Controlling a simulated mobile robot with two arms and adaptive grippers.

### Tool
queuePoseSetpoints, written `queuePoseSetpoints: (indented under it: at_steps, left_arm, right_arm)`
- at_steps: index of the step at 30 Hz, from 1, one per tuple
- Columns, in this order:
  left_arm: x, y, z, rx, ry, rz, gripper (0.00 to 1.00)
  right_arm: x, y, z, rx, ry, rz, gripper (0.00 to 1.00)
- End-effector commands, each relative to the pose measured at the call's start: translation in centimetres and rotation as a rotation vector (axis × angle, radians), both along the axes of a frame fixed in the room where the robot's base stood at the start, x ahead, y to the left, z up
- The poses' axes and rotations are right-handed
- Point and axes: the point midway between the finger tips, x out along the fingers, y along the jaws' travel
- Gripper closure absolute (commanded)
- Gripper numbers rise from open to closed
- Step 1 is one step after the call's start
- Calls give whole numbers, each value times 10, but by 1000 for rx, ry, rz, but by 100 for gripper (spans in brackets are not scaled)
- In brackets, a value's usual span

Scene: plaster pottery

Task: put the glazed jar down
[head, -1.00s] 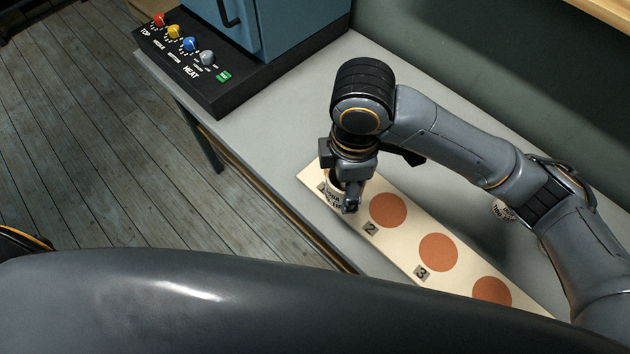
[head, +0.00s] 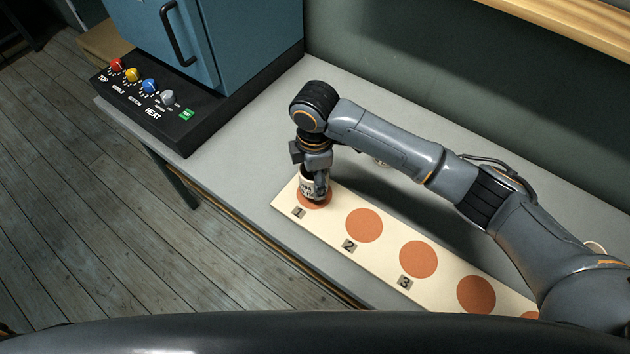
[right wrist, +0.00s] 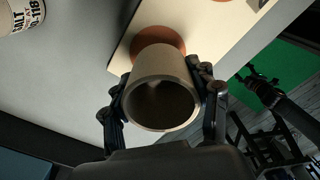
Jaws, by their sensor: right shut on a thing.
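I cannot tell whether the base touches the board.
Circles 2 (head: 364,225) and 3 (head: 418,258) are empty. A blue kiln (head: 235,45) with a knob panel (head: 150,105) stands at the left. Another lettered jar (right wrist: 20,14) lies within the right wrist view's top left. The grey table (head: 240,170) is clear between panel and board.

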Motion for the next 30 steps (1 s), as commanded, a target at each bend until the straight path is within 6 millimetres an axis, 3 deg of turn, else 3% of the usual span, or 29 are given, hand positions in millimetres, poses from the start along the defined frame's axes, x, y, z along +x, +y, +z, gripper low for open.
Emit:
queuePoseSetpoints:
  at_steps: [9,20,21,23,30]
  left_arm:
    - [10,0,13,-1,-15,1,43]
    - [15,-1,12,-2,-23,1,43]
    - [15,-1,12,-2,-23,1,43]
    - [15,-1,12,-2,-23,1,43]
    - [13,0,12,-1,-19,1,43]
  right_arm:
    - [4,-1,-34,-2,-1,0,76]
    - [4,0,-39,-1,-1,0,76]
    - [4,-1,-38,-1,-1,0,32]
    - [4,-1,-38,-1,-1,0,19]
    - [4,-1,-38,-1,-1,0,17]
